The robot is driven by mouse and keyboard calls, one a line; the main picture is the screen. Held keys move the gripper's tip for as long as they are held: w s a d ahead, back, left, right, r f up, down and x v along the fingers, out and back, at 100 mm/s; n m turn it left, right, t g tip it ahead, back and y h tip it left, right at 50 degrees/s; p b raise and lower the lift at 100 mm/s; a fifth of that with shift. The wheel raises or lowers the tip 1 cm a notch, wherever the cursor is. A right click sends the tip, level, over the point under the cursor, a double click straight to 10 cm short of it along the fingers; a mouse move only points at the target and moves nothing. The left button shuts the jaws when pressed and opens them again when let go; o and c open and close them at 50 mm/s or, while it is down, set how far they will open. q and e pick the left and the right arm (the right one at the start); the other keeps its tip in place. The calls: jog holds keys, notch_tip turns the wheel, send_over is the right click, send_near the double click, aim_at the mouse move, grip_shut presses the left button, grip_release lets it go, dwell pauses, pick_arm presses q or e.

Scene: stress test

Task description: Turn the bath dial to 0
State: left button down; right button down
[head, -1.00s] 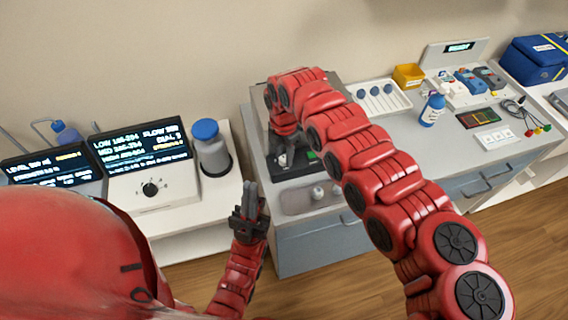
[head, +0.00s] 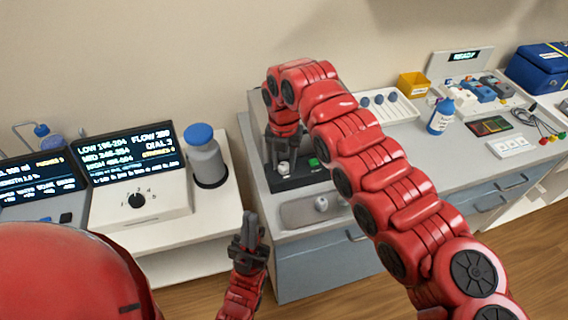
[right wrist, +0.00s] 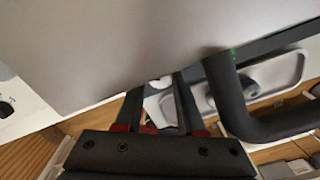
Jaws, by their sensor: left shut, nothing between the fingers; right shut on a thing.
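The bath dial (head: 136,200) is a round black knob on the sloped front of a white unit (head: 112,214), with numbers around it. The screen (head: 130,152) above it reads DIAL 3 and FLOW about 200. My left gripper (head: 250,224) is shut and empty, pointing up in front of the counter gap, right of the dial and apart from it. My right gripper (head: 283,152) is over a black-based device on the grey counter. It is shut on a small white thing (head: 284,169), which also shows between its fingers in the right wrist view (right wrist: 160,83).
A grey bottle with a blue cap (head: 205,158) stands right of the screen. A second screen (head: 38,180) is at the left. A sink (head: 308,211) lies below the black-based device (head: 300,180). A blue-capped bottle (head: 440,118) and white tray (head: 390,103) are farther right.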

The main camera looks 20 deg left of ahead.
dwell(0.3)
jog(key=c, duration=0.8)
grip_release()
notch_tip(320, 180, up, 12)
jog(key=b, duration=0.1)
notch_tip(320, 180, up, 5)
jog(key=p, duration=0.4)
send_over(283, 165)
jog(key=shift+d+r+p, duration=0.15)
jog(key=shift+r+p, duration=0.05)
jog(key=shift+p, duration=0.25)
jog(key=shift+w, duration=0.1)
